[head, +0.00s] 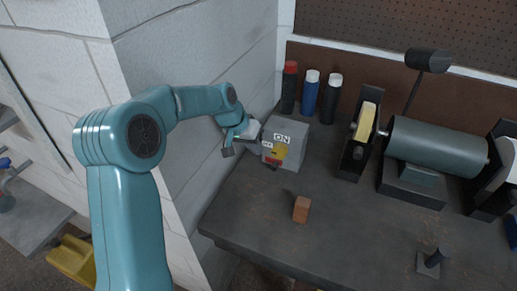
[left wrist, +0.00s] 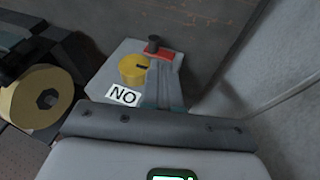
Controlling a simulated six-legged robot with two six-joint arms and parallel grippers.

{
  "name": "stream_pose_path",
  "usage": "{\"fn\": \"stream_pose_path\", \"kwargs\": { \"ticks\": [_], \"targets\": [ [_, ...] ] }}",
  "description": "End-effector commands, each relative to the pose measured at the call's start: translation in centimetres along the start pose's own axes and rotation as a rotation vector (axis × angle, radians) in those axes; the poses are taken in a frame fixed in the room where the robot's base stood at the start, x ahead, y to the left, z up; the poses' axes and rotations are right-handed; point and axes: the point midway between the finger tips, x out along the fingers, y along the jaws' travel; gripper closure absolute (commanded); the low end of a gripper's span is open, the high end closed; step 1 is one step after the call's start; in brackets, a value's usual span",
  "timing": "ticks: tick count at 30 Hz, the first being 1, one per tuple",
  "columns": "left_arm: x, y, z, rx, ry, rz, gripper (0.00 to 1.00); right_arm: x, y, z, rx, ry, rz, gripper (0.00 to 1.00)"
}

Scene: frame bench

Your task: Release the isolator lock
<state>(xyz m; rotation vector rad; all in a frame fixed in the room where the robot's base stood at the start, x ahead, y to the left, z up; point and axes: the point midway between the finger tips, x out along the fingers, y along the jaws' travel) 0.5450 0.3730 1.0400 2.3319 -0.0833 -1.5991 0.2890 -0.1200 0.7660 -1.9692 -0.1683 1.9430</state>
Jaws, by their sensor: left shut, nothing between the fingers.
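My left gripper (head: 257,131) is shut and empty, close to the box's left side. I cannot tell whether it touches the box. My right gripper is not in view.
Red, blue and black bottles (head: 311,94) stand behind the box. A bench grinder (head: 435,147) with a lamp is to the right. A wooden block (head: 301,209) lies in front, with clear bench around it. A white block wall (head: 195,50) borders the left.

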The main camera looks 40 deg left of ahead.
Motion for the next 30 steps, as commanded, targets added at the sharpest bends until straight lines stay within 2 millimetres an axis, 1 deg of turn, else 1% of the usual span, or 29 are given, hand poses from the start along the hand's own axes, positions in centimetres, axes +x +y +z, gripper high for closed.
{"fn": "stream_pose_path", "kwargs": {
  "ticks": [1,6,9,13,18,30],
  "targets": [
    [0.9,0.1,0.1,-0.001,-0.006,0.001,1.0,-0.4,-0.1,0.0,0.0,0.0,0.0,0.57],
    [4.2,-0.1,-0.1,-0.002,-0.006,0.001,1.0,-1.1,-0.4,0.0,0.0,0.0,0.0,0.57],
    [5.8,-0.1,-0.1,-0.002,-0.004,0.0,1.0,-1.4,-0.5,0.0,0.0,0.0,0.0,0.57],
    [7.3,-0.2,-0.3,-0.001,-0.002,0.0,1.0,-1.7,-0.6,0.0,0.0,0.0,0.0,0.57],
    [8.2,-0.2,-0.3,-0.001,0.0,-0.001,1.0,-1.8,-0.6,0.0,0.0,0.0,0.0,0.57],
    [8.3,-0.1,-0.6,0.0,0.0,-0.001,1.0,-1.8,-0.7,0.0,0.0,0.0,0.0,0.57]
  ]
}}
